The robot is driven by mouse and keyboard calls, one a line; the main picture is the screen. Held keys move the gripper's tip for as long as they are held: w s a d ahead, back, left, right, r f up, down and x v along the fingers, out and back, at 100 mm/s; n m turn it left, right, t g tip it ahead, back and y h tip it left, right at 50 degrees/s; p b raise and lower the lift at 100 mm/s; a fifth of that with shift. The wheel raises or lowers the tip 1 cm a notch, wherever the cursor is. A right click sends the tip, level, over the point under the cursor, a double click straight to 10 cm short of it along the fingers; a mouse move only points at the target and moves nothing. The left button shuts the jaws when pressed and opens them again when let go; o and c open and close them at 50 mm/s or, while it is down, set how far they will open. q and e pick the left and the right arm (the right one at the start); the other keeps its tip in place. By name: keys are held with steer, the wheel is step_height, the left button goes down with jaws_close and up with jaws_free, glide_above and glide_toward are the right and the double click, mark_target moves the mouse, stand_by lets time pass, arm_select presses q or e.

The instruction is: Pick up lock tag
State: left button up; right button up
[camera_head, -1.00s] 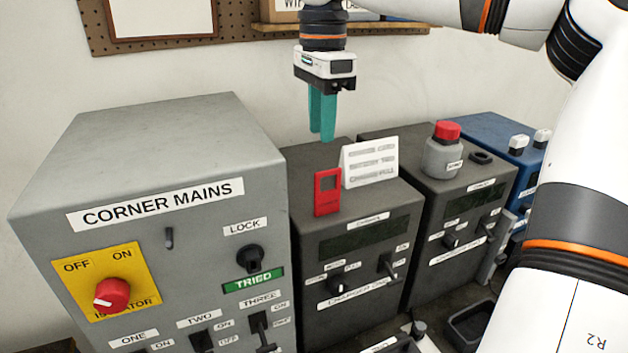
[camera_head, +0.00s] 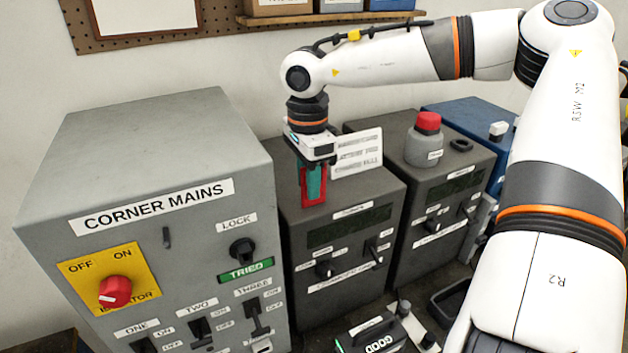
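The lock tag is a small red upright plate (camera_head: 305,197) on top of the front edge of the dark charger box left of the middle. My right gripper (camera_head: 314,184) has come down over it from above. A teal finger lies across the tag's near face, with red showing on both sides. The far finger is hidden, so I cannot tell whether the gripper has closed on the tag. My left gripper is out of view.
A white folded card (camera_head: 357,153) stands just right of the tag. The grey corner mains cabinet (camera_head: 160,150) stands close on the left. A grey bottle with a red cap (camera_head: 425,140) stands on the second charger box. My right arm spans the right side.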

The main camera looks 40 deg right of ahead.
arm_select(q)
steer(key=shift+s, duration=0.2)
arm_select(e)
steer(key=shift+f, duration=0.1)
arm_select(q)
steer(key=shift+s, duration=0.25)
arm_select(e)
jaws_close()
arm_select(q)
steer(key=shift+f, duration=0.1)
